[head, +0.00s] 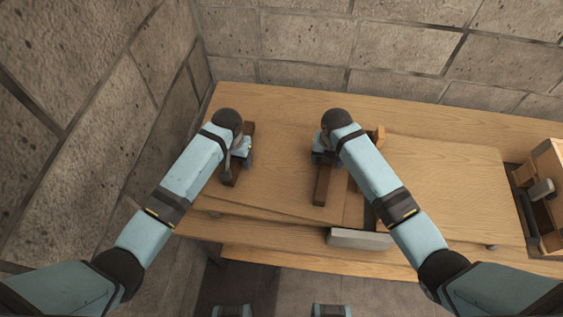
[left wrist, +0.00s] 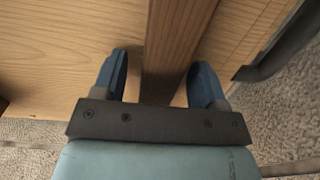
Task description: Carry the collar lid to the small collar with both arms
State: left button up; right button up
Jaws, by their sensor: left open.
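The collar lid (head: 275,185) is a flat wooden panel at the left of the table. Two dark brown bars lie across it, a left bar (head: 232,176) and a right bar (head: 322,186). My left gripper (head: 239,163) is at the left bar. In the left wrist view its blue fingers (left wrist: 165,80) are open, one on each side of the dark bar (left wrist: 172,50). My right gripper (head: 323,159) is at the far end of the right bar; its fingers are mostly hidden by my arm. I cannot tell for sure which piece is the small collar.
Another wide wooden panel (head: 440,190) lies to the right. A wooden box-like piece (head: 549,165) with dark fittings stands at the right edge, cut off. A grey block (head: 360,239) is at the front edge. Stone walls (head: 115,75) close in behind and left.

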pick_arm(q)
jog(key=shift+c, duration=0.5)
pick_arm(e)
jog(key=shift+c, duration=0.5)
pick_arm(q)
grip_shut()
pick_arm(e)
grip_shut()
pick_arm(q)
jog(key=shift+r, duration=0.1)
